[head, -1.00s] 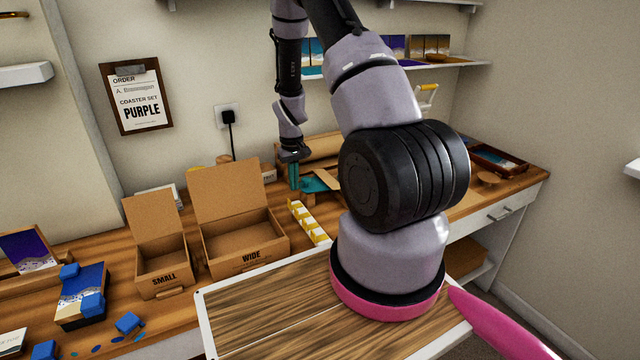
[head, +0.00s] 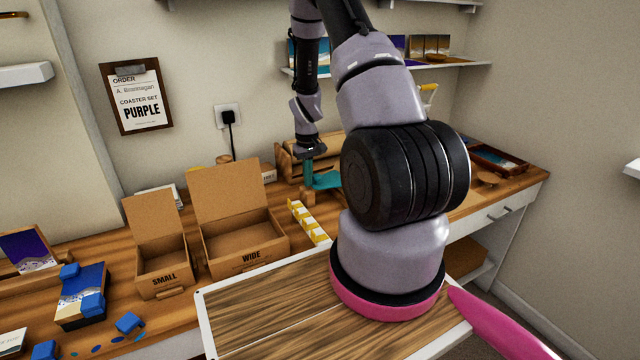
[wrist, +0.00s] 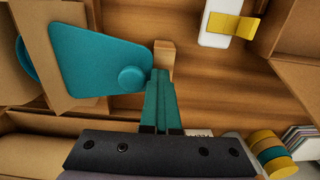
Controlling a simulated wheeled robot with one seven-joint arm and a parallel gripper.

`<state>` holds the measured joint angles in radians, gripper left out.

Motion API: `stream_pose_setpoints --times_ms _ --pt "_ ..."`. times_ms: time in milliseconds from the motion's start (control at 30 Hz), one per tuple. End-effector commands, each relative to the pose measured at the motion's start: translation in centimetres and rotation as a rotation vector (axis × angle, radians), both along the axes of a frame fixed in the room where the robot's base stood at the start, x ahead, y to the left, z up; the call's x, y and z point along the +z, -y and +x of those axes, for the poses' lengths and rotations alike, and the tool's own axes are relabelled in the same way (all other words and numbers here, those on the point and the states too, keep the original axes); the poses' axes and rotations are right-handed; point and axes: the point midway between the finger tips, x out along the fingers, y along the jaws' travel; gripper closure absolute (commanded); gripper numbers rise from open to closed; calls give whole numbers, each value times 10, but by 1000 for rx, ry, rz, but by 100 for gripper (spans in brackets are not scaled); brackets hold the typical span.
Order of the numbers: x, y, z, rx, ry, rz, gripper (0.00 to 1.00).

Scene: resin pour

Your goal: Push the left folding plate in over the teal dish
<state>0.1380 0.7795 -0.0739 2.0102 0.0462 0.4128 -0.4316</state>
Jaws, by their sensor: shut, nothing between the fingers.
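A flat teal plate with a round knob (wrist: 95,62), which I take to be the left folding plate, lies over a tan sheet (wrist: 70,103) in the wrist view. It also shows in the head view (head: 327,180). A curved teal edge (wrist: 25,62) at the far left of the wrist view may be the teal dish; the rest is hidden under tan pieces. My gripper (wrist: 161,74) has teal fingers pressed together, empty, at the plate's knob side; I cannot tell if they touch. The gripper shows in the head view (head: 308,184) just left of the plate.
A wooden block (wrist: 165,58) stands at my fingertips. A white rack with yellow clips (head: 308,222) and the open WIDE box (head: 243,246) are nearby in front. A wooden holder (head: 290,165) stands behind. Coloured round stacks (wrist: 272,155) sit at the wrist view's lower right.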

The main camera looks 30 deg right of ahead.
Motion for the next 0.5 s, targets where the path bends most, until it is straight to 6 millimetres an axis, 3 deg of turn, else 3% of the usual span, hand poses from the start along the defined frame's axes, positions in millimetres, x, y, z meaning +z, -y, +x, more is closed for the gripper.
stream_pose_setpoints --times_ms 500 --pt "-1 32 -1 -1 -1 -1 100"
